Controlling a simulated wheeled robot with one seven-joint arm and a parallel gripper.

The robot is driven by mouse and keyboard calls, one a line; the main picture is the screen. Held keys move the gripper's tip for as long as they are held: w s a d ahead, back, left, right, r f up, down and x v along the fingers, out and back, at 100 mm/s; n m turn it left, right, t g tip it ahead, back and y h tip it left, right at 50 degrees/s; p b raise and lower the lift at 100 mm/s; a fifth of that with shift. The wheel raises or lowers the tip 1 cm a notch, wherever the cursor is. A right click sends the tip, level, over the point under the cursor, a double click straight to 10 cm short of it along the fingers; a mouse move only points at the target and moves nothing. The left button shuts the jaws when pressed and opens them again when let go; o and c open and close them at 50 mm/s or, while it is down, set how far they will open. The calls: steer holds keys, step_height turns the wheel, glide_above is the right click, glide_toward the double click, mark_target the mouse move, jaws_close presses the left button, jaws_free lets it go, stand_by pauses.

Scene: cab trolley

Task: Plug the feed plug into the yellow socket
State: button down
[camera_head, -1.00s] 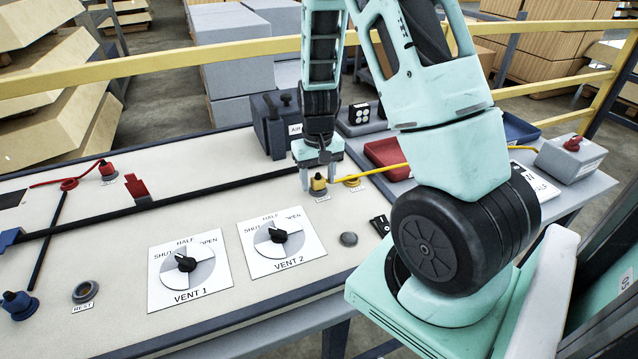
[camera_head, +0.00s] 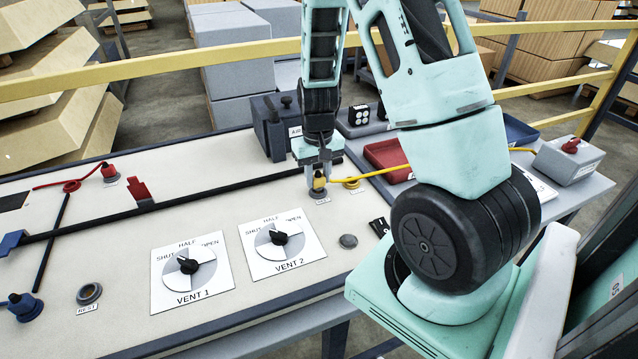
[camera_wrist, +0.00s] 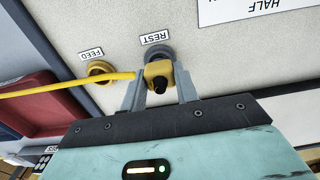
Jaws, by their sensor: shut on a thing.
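The feed plug (camera_head: 319,182) is yellow with a dark tip and a yellow cable. My gripper (camera_head: 318,180) points down and is shut on it, with one finger on each side. In the wrist view the plug (camera_wrist: 159,76) sits between the fingertips, over the grey socket (camera_wrist: 158,52) labelled REST. I cannot tell whether it is fully seated there. The yellow socket (camera_wrist: 97,70), labelled FEED, is empty and lies just beside it. In the head view the yellow socket (camera_head: 352,184) is to the right of the plug, partly behind the cable.
The yellow cable (camera_head: 384,172) runs right to a grey box (camera_head: 569,160). A red tray (camera_head: 387,158) lies behind the cable. A dark AIR block (camera_head: 272,125) stands behind left of my gripper. Two vent dials (camera_head: 280,238) lie nearer on the panel.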

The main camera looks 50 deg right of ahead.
mark_target(318, 176)
steer(key=shift+r+p, duration=1.95)
steer(key=shift+r, duration=0.4)
